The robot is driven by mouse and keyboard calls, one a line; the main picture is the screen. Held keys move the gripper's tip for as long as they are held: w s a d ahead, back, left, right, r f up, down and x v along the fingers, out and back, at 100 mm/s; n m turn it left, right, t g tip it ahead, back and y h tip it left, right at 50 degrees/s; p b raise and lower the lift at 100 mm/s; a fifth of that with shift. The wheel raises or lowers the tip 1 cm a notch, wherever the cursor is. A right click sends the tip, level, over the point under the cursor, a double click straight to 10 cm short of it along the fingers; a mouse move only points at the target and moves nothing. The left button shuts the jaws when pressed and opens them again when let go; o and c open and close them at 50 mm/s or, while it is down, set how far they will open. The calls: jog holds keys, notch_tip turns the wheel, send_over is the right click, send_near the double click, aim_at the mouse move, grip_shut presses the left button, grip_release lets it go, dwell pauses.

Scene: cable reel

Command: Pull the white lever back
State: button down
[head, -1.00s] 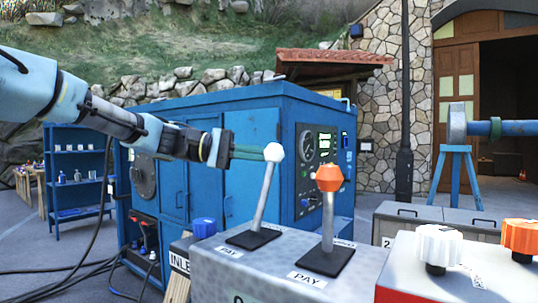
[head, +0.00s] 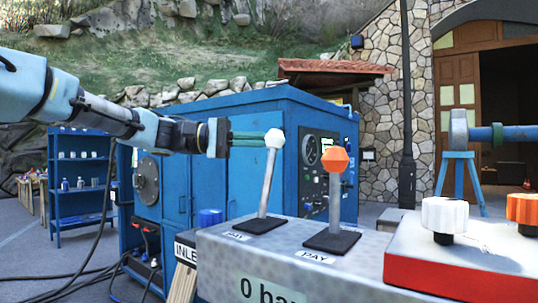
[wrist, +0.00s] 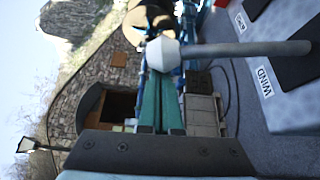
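The white lever is a grey rod with a white faceted knob (head: 274,138), standing on the grey control box and leaning slightly right at its top. Its knob also shows in the wrist view (wrist: 163,54), with the rod running off to the right. My gripper (head: 262,139) reaches in from the left, its green fingers level with the knob and their tips at its left side. In the wrist view, my gripper's fingers (wrist: 160,100) lie side by side with almost no gap. The knob hides part of the tips; whether they touch it is unclear.
An orange-knobbed lever (head: 335,160) stands just right of the white one. A red and white box (head: 450,268) with white and orange knobs is at the lower right. A blue cabinet (head: 255,175) stands behind, and a blue shelf (head: 82,185) at the left.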

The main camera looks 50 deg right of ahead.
jog(key=a+m+g+b, duration=0.4)
jog(key=a+m+b, duration=0.3)
jog(key=b, duration=1.5)
jog(key=shift+a+r+m, duration=0.25)
jog(key=shift+a+m, duration=0.15)
jog(key=shift+a, duration=1.2)
jog(key=shift+b, duration=0.3)
jog(key=w+a+p, duration=0.1)
jog(key=w, duration=0.8)
jog(key=shift+w+f, duration=0.15)
jog(key=shift+f, duration=0.1)
